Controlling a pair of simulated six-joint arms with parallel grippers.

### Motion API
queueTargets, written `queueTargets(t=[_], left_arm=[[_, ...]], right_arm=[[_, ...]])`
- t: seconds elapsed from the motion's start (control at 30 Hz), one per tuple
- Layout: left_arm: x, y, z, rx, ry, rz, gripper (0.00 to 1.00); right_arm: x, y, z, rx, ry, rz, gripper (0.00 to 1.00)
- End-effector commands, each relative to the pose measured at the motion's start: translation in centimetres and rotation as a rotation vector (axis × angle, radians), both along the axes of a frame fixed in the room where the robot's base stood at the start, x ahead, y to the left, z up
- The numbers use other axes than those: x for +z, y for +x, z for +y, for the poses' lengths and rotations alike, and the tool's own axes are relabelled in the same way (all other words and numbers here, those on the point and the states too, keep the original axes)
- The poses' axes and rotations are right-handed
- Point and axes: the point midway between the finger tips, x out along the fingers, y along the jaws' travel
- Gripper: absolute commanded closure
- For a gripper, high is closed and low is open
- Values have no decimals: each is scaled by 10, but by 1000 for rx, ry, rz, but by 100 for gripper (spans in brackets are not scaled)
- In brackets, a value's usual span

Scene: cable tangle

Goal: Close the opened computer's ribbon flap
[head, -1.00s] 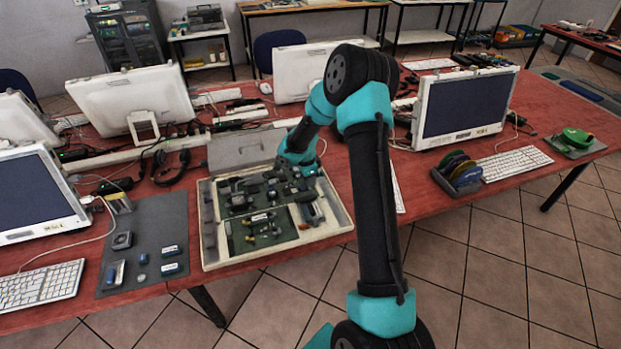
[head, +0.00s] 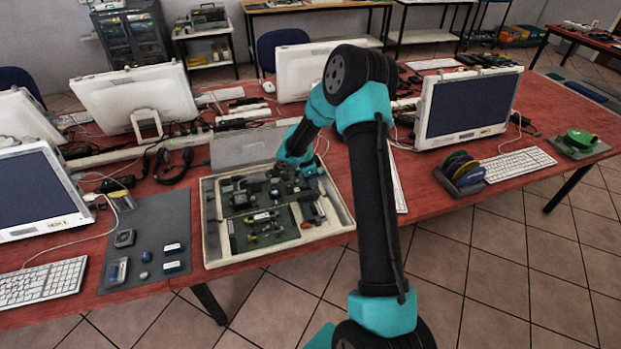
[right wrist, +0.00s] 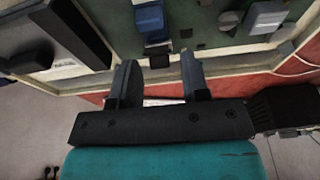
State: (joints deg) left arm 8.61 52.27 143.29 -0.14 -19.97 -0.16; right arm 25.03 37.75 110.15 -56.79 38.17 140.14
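The opened computer is a shallow beige case (head: 206,226) with a green board (head: 240,232) inside, flat on the red table. My right gripper (head: 300,176) is over the back right part of the case. In the right wrist view its two dark fingers (right wrist: 158,64) stand apart with nothing between them. Ahead of them is a blue and dark part (right wrist: 150,20) on the board, with a grey-blue block (right wrist: 264,16) to its right. I cannot tell which part is the ribbon flap or how far open it stands. My left gripper is not in view.
A grey mat (head: 150,217) with several small parts lies left of the case. A grey panel (head: 240,148) is behind it. Monitors (head: 466,104) and keyboards (head: 518,163) stand around. Disc-like spools in a rack (head: 461,172) are to the right.

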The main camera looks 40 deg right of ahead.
Motion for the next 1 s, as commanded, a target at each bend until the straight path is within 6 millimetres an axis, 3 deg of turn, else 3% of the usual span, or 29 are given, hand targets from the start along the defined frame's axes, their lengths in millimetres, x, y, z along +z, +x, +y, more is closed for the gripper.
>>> queueTargets(t=[0.47, 0.67, 1.0], left_arm=[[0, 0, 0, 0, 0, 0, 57], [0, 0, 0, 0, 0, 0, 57], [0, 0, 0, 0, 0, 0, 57]], right_arm=[[10, 2, 2, 1, -1, -3, 53], [38, 5, 8, 0, -1, -5, 53], [102, 12, 21, 1, -1, -5, 53]])
